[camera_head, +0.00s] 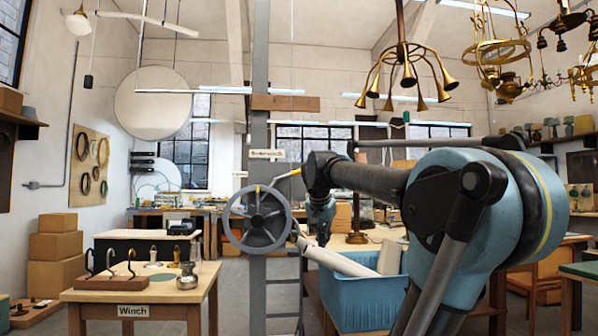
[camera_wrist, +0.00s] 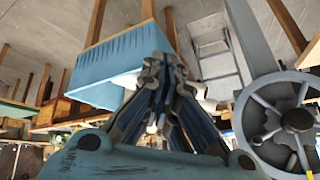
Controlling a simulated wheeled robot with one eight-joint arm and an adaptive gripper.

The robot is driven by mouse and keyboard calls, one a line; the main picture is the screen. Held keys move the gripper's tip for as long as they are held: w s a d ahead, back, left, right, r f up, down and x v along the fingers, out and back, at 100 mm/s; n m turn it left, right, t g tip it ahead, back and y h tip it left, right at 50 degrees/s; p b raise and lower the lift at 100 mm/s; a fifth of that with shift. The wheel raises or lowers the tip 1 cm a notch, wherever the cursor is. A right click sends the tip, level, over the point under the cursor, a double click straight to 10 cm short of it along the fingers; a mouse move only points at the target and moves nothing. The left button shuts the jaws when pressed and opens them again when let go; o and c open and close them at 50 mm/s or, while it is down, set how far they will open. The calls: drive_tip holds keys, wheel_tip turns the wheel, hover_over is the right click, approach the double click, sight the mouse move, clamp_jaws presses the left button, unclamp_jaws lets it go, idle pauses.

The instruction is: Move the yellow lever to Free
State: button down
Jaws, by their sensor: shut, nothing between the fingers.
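No Free mark is readable. My gripper (camera_head: 323,236) hangs to the right of the wheel, apart from it. In the wrist view the fingers of my gripper (camera_wrist: 163,62) are together with nothing between them. The wheel (camera_wrist: 290,122) is to their right there, with a yellow piece (camera_wrist: 291,162) low on it.
A small sign (camera_head: 266,155) on the post is too blurred to read. A blue bin (camera_head: 365,300) with pale rolls stands below my gripper. A wooden table (camera_head: 140,295) labelled Winch, with hooks on it, is at left. Brass lamps (camera_head: 408,70) hang above at right.

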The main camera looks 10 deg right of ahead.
drive_tip(key=w+a+r+m+t, duration=0.1)
drive_tip(key=w+r+m, duration=0.1)
drive_tip(key=w+r, duration=0.55)
drive_tip(key=w+a+r+m+t, duration=0.15)
drive_tip(key=w+r, duration=0.25)
drive_tip(key=r, duration=0.6)
drive_tip(key=m+t, duration=0.3)
drive_tip(key=m, duration=0.1)
approach(299, 170)
drive_tip(key=x, duration=0.7)
drive_tip(key=shift+d, duration=0.25)
drive_tip(key=shift+a, duration=0.2)
